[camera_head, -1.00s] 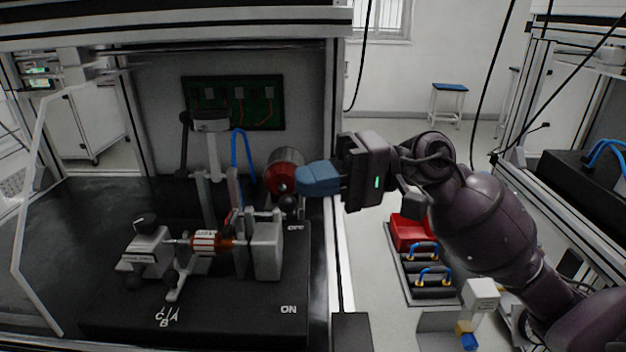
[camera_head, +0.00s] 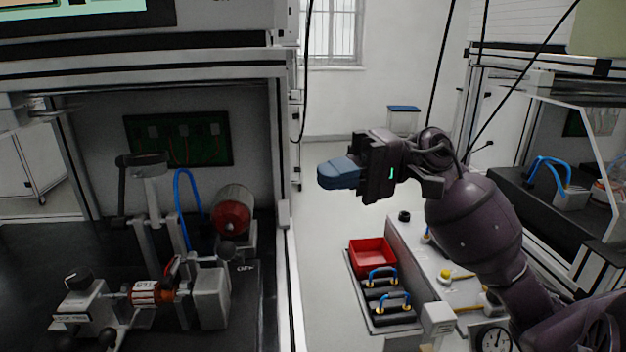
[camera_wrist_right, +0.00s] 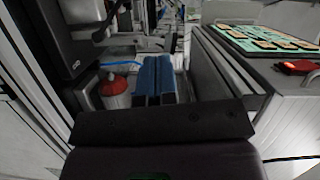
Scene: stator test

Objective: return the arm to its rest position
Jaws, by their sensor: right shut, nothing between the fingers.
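My right gripper (camera_head: 339,173) has blue fingers and is held in the air just right of the test bench's white corner post. Its fingers are together with nothing between them. In the right wrist view the blue fingers (camera_wrist_right: 153,80) lie side by side. My right arm comes in from the lower right. My left gripper is not in view. A small orange-red stator (camera_head: 146,293) sits in the fixture (camera_head: 208,297) on the bench, clear of my gripper.
A red-ended cylinder (camera_head: 232,217) and a lever stand (camera_head: 150,190) are inside the bench; the cylinder also shows in the right wrist view (camera_wrist_right: 114,90). A red bin (camera_head: 372,254) and black blocks with blue handles stand below my right arm. A second station is at the right.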

